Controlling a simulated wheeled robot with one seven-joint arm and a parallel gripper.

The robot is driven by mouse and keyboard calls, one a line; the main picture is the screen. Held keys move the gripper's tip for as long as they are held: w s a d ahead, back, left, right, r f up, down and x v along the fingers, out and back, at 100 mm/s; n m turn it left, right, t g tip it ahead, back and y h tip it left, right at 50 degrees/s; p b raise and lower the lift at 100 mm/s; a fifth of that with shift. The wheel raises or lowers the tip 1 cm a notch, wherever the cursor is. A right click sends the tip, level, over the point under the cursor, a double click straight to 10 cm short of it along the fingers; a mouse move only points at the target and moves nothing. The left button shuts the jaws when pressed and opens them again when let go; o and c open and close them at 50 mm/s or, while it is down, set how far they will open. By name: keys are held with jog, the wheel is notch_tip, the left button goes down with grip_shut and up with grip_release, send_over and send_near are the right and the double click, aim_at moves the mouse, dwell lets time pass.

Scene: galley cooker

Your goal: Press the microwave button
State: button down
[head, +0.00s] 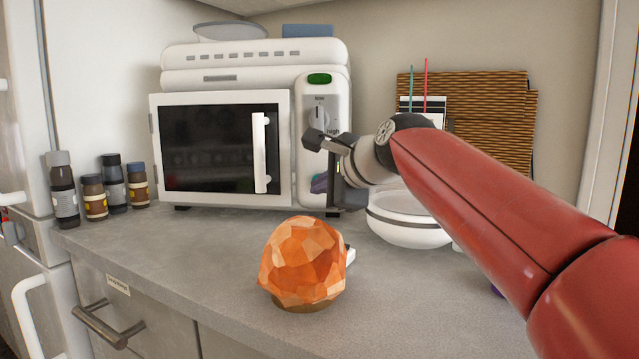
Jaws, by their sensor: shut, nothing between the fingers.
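The white microwave (222,98) stands at the back of the counter with its dark-windowed door closed. Its control panel on the right has a green display or button (319,79) at the top and a round dial (317,113) below it. My gripper (312,139) is shut and empty, in front of the panel just below the dial. It hides part of the panel's middle and right edge. I cannot tell whether the fingers touch the panel.
An orange faceted lamp-like object (303,262) stands on the counter (190,245) in front of the microwave. A white bowl (408,222) is under my arm. Several bottles (64,190) stand at left. Woven boards (480,120) lean against the back wall. The counter's left front is clear.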

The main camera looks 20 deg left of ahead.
jog(key=shift+w, duration=0.15)
jog(key=shift+w+r+p, duration=0.1)
jog(key=shift+w+p, duration=0.05)
jog(key=shift+p, duration=0.3)
jog(key=shift+a, duration=0.1)
jog(key=shift+w+a+p, duration=0.15)
jog(key=shift+w+p, duration=0.25)
jog(key=shift+w, duration=0.1)
jog(key=shift+s, duration=0.15)
dwell(0.5)
jog(key=shift+s+d+b, duration=0.3)
jog(key=shift+s+b, duration=0.05)
jog(key=shift+s, duration=0.3)
jog(key=shift+s+d+b, duration=0.25)
jog(key=shift+s+b, duration=0.05)
jog(key=shift+s, duration=0.5)
jog(key=shift+s+d+b, duration=0.25)
jog(key=shift+s+b, duration=0.05)
jog(key=shift+s, duration=0.55)
jog(key=shift+s+d+b, duration=0.25)
jog(key=shift+s+b, duration=0.05)
jog(key=shift+s, duration=0.5)
